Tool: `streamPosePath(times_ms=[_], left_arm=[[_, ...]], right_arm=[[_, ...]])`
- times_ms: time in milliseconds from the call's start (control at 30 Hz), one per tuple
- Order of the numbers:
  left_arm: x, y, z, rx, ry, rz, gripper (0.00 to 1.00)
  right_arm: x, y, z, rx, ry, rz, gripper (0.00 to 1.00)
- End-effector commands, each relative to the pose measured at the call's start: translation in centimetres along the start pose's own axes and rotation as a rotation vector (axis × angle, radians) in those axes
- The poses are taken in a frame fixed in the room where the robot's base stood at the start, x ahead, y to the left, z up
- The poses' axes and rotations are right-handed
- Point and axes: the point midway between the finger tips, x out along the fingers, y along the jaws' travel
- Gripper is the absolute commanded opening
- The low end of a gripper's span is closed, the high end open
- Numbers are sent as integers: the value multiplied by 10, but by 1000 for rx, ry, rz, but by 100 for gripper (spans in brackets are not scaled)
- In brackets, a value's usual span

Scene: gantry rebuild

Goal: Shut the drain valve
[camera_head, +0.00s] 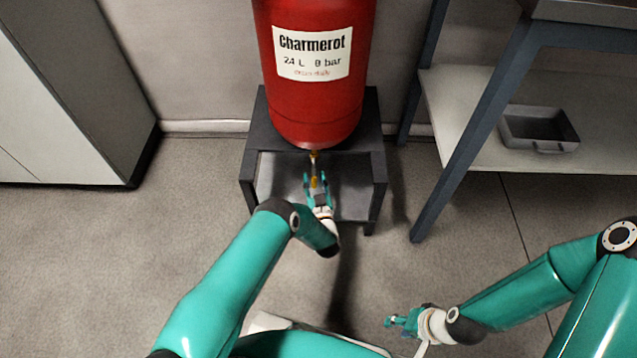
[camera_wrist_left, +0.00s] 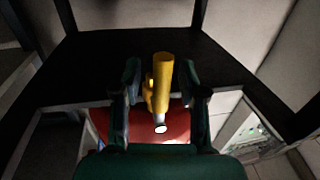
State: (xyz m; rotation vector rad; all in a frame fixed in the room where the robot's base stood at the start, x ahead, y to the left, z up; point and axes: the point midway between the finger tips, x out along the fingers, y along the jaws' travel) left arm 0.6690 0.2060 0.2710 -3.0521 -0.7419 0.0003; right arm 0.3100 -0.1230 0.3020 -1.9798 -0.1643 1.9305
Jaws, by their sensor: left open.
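The red tank (camera_head: 315,85), labelled Charmerot, stands on a dark stand (camera_head: 372,150). The drain valve (camera_head: 314,157) hangs under its bottom as a thin brass piece. My left gripper (camera_head: 318,186) is right below it, in front of the stand's opening. In the left wrist view, a yellow bar-like part of the valve (camera_wrist_left: 162,75) stands between the two open fingers of my left gripper (camera_wrist_left: 161,82). No finger visibly touches it, and the gripper's base hides the lower part of the view. My right gripper (camera_head: 393,321) is low at the right, away from the tank; its fingers are too small to read.
A grey bench with a lower shelf (camera_head: 470,105) stands right of the tank, its leg close to the stand. A grey tray (camera_head: 540,128) lies on that shelf. A pale cabinet (camera_head: 60,90) stands at the left. The floor (camera_head: 120,260) at the left is clear.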

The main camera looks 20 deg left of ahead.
Motion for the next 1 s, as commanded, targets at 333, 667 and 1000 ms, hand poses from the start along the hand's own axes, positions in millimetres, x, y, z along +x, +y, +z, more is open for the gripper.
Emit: streamPosePath(times_ms=[333,667,1000], left_arm=[[0,0,0,0,0,1,25],[0,1,0,0,-1,2,0],[1,4,1,-12,-5,4,0]], right_arm=[[0,0,0,0,0,0,40],[0,0,0,0,0,0,40],[2,1,0,0,0,0,40]])
